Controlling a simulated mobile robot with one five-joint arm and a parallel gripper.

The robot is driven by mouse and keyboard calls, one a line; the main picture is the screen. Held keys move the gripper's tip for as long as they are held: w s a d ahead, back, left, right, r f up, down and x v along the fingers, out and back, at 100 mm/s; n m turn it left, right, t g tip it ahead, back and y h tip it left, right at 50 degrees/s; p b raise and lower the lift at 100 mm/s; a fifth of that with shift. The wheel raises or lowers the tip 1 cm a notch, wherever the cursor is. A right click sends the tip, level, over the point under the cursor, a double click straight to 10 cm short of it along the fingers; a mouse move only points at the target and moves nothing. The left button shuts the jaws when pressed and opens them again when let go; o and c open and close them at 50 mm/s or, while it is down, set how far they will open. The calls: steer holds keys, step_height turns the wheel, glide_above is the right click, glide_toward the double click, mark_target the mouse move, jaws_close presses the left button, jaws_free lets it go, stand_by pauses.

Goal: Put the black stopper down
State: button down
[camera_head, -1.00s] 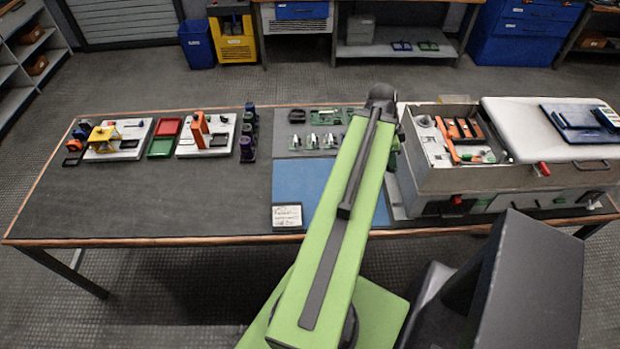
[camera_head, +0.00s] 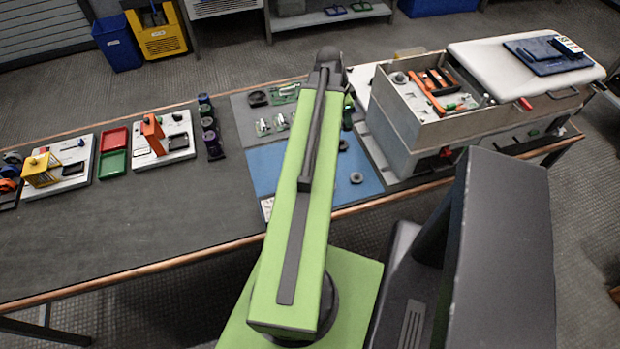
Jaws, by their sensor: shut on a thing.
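My green arm reaches forward over the bench, and its raised upper end is near the top middle of the view. My gripper is hidden behind the arm, so neither its jaws nor anything in them shows. I cannot pick out the black stopper for certain. Two small dark round pieces, one farther back (camera_head: 343,145) and one nearer (camera_head: 356,178), lie on the blue mat (camera_head: 368,183) just right of my arm. I cannot tell whether either is a stopper.
A grey open-topped housing (camera_head: 397,122) with a white lid (camera_head: 483,55) stands right of the mat. Green boards (camera_head: 285,92) lie on the grey mat behind. The bench's front left is clear.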

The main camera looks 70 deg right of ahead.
step_height(320, 180, down, 5)
steer(key=d+b, duration=0.3)
steer(key=w+a+f+b, duration=0.1)
steer(key=w+f+b, duration=0.1)
steer(key=w, duration=0.1)
steer(key=w+a+f+b, duration=0.1)
steer(key=w+f+b, duration=0.1)
steer(key=w, duration=0.1)
steer(key=w+a+f+b, duration=0.2)
steer(key=w, duration=0.2)
steer(key=shift+f, duration=0.3)
step_height(320, 180, down, 4)
steer(key=b, duration=0.4)
steer(key=shift+f+b, duration=0.2)
steer(key=shift+b, duration=0.15)
steer(key=shift+r, duration=0.25)
steer(key=shift+f, duration=0.2)
steer(key=c, duration=1.5)
jaws_free()
steer(key=shift+c, duration=0.2)
steer(key=shift+r, duration=0.15)
